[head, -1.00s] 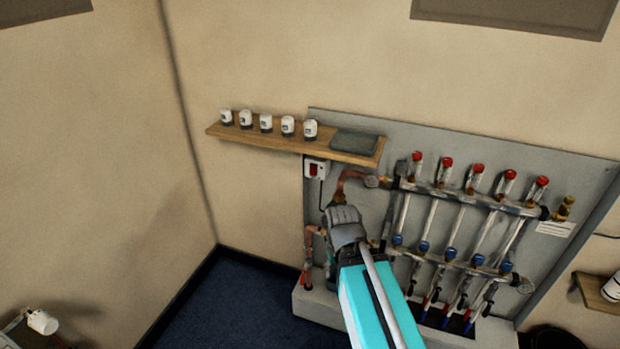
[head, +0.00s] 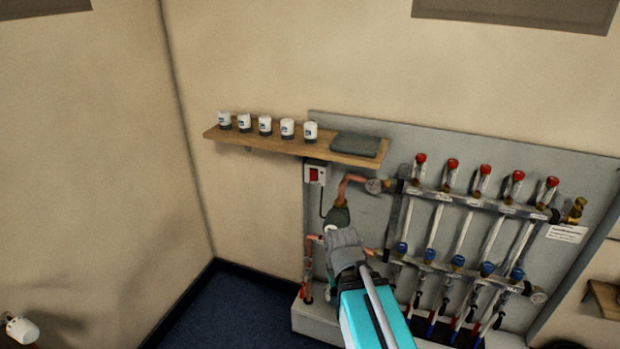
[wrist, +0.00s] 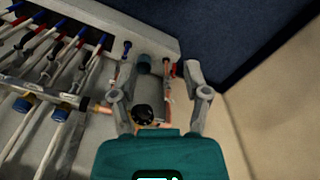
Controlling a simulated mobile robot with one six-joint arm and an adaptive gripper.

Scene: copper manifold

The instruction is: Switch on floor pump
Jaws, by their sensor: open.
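Whether the rocker is on or off is too small to tell. A dark green pump (head: 338,217) sits in the copper pipework below it, partly hidden by my gripper. My gripper (head: 345,240) is below the switch box in the head view, apart from it, in front of the lower pump area. In the wrist view my gripper (wrist: 160,90) has its two fingers spread, with copper pipe between and beyond them. The switch box is not seen in the wrist view.
The wooden shelf (head: 285,143) holds several white actuator heads and a dark grey slab (head: 356,145). The manifold (head: 470,205) with red and blue caps fills the panel to the right. A copper pipe (head: 350,181) curves close beside the switch box. Dark blue floor lies below.

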